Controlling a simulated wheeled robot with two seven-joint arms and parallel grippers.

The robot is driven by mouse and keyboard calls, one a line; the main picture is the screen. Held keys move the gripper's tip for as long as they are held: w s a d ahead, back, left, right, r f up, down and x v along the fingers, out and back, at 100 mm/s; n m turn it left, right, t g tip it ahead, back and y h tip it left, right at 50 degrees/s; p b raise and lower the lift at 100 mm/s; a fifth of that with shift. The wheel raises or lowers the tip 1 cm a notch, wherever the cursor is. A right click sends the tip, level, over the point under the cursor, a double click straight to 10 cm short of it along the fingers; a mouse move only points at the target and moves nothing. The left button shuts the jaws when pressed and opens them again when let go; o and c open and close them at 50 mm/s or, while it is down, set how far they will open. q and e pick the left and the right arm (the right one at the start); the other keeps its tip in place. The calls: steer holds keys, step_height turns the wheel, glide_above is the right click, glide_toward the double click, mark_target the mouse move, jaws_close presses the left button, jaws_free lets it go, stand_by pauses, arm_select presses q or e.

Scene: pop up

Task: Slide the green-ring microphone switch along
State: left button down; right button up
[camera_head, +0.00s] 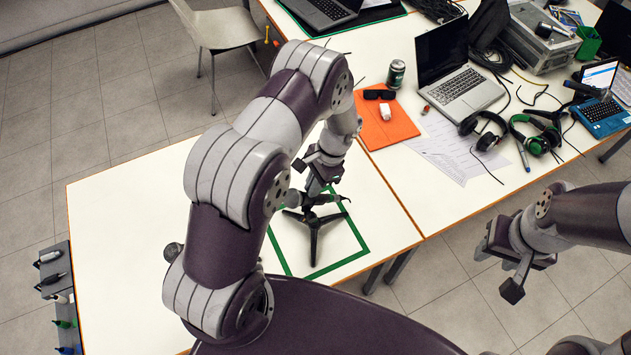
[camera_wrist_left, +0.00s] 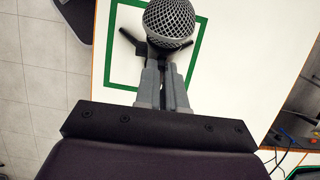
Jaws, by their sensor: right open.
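A dark microphone (camera_head: 326,199) rests on a black tripod stand (camera_head: 313,235) on the white table, inside a green square outline. Its silver mesh head (camera_wrist_left: 168,20) fills the top middle of the left wrist view. I cannot make out a green ring or the switch on it. My left gripper (camera_head: 312,190) is right at the microphone from above. In the left wrist view its two grey fingers (camera_wrist_left: 163,68) lie close together, their tips just below the mesh head; contact is unclear. My right gripper (camera_head: 508,272) is open and empty, off the table at the right.
A grey rack (camera_head: 57,285) at the left edge holds several small items, one with green. An orange sheet (camera_head: 384,122), laptop (camera_head: 460,75), can (camera_head: 396,74) and headphones (camera_head: 536,132) are on the far right table. The white table left of my arm is clear.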

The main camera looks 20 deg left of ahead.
arm_select(q)
steer(key=shift+w+d+f+b, duration=0.15)
steer(key=shift+w+f+b, duration=0.1)
steer(key=shift+f+b, duration=0.05)
steer(key=c, duration=1.1)
jaws_free()
steer(key=shift+c, duration=0.2)
steer(key=shift+r, duration=0.1)
